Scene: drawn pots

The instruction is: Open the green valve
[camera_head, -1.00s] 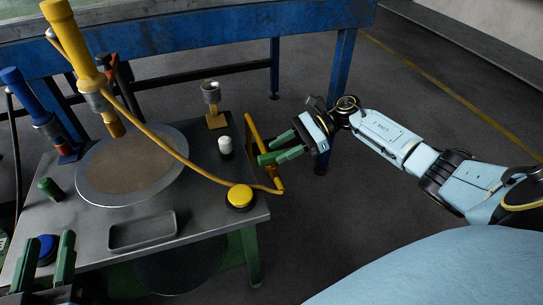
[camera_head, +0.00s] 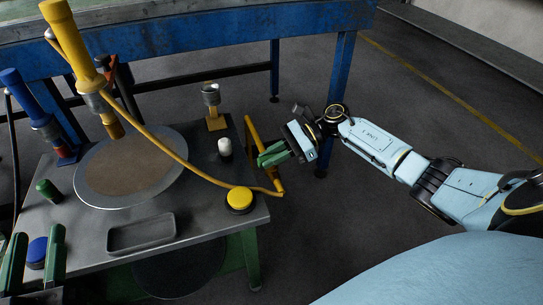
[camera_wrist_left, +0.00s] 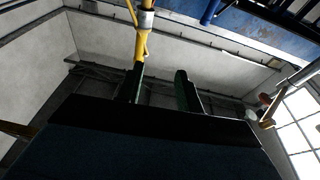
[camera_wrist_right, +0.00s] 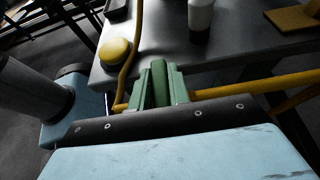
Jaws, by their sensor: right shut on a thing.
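My right gripper (camera_head: 272,154) is at the yellow pipe (camera_head: 252,132) along the table's right edge. Its fingers are shut; in the right wrist view a green upright piece (camera_wrist_right: 158,72) shows between them, apparently the green valve's handle. The fingers are also green, so its outline is hard to tell, and the rest of the valve is hidden. The yellow pipe (camera_wrist_right: 250,86) passes by the fingers there. My left gripper (camera_head: 36,250) is open at the lower left, by the blue button; no object shows between its fingers in the left wrist view.
The metal table (camera_head: 205,212) carries a yellow button (camera_head: 240,199), a blue button (camera_head: 37,252), a white knob (camera_head: 225,147), a green knob (camera_head: 48,190), a grey tray (camera_head: 140,234) and a round plate (camera_head: 165,185). A yellow hose (camera_head: 185,163) arches over it. Floor is clear right of the table.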

